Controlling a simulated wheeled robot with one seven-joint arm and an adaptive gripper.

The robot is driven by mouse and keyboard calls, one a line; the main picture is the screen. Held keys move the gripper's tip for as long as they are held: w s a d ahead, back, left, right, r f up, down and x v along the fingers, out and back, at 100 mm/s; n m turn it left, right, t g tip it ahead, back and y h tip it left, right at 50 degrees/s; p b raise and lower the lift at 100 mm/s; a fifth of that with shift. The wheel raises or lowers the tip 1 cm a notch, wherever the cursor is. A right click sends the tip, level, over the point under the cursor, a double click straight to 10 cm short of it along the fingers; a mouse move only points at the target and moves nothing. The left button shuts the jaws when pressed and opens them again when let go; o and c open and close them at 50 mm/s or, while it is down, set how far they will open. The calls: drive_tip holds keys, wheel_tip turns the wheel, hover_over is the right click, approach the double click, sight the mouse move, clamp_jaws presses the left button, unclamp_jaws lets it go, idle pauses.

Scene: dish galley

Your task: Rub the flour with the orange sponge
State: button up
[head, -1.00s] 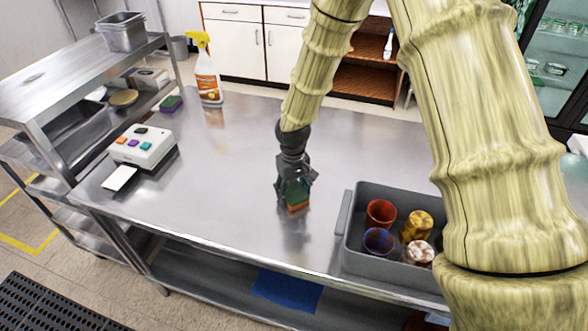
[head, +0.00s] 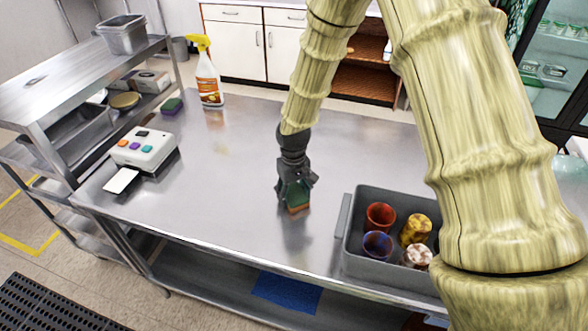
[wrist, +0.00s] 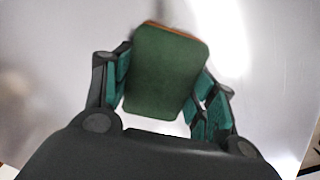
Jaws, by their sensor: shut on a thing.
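My gripper (head: 296,196) is shut on the orange sponge (head: 299,209) above the front middle of the steel table (head: 235,185). The sponge has a dark green face and an orange layer. In the wrist view the green face (wrist: 166,72) sits between both fingers, with a thin orange edge at its far end. I cannot tell if the sponge touches the table. No clear flour shows. A faint pale yellowish smudge (head: 220,150) lies on the table left of my gripper; I cannot tell if it is flour or a reflection.
A grey bin (head: 346,245) with several coloured cups stands right of my gripper. A white button box (head: 146,147) is at the left. A spray bottle (head: 208,75) and a green-and-purple sponge (head: 172,105) stand at the back left. The table's middle is clear.

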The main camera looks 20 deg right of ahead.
drive_tip(key=shift+w+d, duration=0.15)
drive_tip(key=shift+d, duration=0.05)
drive_tip(key=shift+w+r+p, duration=0.15)
drive_tip(key=shift+r+p, duration=0.2)
drive_tip(key=shift+p, duration=0.15)
drive_tip(key=shift+r+p, duration=2.2)
drive_tip(key=shift+r, duration=1.2)
